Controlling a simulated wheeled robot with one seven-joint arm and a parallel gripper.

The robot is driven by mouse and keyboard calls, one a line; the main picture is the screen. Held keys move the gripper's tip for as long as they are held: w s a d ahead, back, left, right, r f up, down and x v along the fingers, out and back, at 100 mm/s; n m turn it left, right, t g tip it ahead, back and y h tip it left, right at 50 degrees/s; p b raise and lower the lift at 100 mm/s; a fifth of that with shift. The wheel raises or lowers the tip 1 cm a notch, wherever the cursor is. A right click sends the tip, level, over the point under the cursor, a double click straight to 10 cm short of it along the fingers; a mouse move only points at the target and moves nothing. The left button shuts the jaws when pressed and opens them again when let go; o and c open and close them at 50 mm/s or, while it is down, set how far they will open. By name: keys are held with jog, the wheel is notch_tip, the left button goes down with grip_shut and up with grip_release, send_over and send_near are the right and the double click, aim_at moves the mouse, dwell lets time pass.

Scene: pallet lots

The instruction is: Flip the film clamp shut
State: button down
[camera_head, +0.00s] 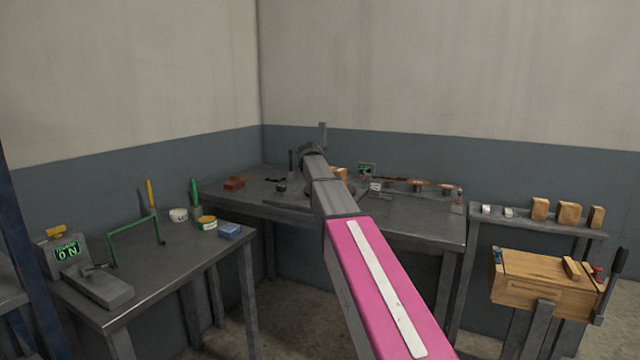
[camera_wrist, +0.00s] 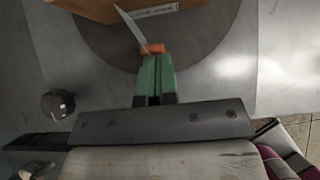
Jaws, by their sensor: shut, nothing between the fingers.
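In the wrist view my gripper (camera_wrist: 153,60) is shut, with green fingers side by side and orange at their tips. The tips are over a round dark turntable (camera_wrist: 105,50), near a cardboard box (camera_wrist: 95,8). A thin pale strip (camera_wrist: 130,28) runs from the box side down to the orange tips; I cannot tell if it is the film clamp's lever or loose film, or if the fingers touch it. In the head view my arm hides my gripper and most of the turntable. The film clamp cannot be made out for sure there.
A dark round knob (camera_wrist: 57,103) stands left of my gripper. The left bench (camera_head: 165,262) carries a scale (camera_head: 90,275) and a green frame. A wooden case (camera_head: 540,285) is at right.

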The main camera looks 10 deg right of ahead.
jog(key=shift+r, duration=0.15)
jog(key=shift+r, duration=0.65)
jog(key=s+a+f+v, duration=0.1)
jog(key=v, duration=1.2)
jog(key=shift+s, duration=0.1)
